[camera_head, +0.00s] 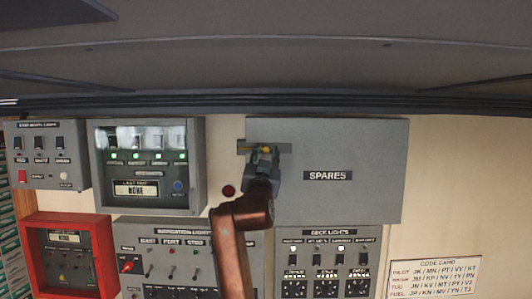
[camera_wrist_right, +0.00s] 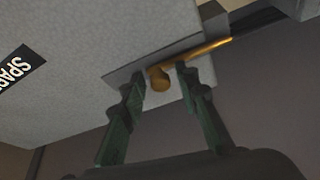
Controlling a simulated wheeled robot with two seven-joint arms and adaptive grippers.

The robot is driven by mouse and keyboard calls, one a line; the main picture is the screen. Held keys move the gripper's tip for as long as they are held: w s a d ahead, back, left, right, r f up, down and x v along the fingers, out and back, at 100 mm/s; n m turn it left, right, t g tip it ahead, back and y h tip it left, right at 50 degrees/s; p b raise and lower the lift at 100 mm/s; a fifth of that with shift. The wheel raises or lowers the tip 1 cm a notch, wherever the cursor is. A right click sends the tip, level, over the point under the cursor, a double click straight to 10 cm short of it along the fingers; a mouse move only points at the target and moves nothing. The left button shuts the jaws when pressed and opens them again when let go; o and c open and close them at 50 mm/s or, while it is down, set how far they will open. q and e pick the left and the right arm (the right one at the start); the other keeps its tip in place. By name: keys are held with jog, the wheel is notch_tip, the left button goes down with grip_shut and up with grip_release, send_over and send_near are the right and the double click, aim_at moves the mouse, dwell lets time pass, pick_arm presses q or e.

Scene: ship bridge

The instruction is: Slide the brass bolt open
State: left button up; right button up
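The brass bolt (camera_wrist_right: 205,50) is a thin brass rod with a round knob (camera_wrist_right: 158,80), mounted on a plate at the edge of the grey SPARES panel (camera_head: 330,195). In the head view the bolt (camera_head: 265,149) shows small at the panel's upper left, partly hidden by my gripper. My right gripper (camera_head: 262,160) is at the bolt. In the wrist view its two dark green fingers (camera_wrist_right: 160,82) are apart, one on each side of the knob. I cannot tell whether either finger touches it. My left gripper is not in view.
A grey panel with green lights (camera_head: 150,165) is left of the SPARES panel. A red box (camera_head: 67,253) is at lower left. The deck lights panel (camera_head: 328,262) is below, and a code card (camera_head: 433,278) is at lower right. A dark overhead ledge (camera_head: 300,60) runs above.

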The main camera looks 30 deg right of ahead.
grip_shut()
dwell(0.4)
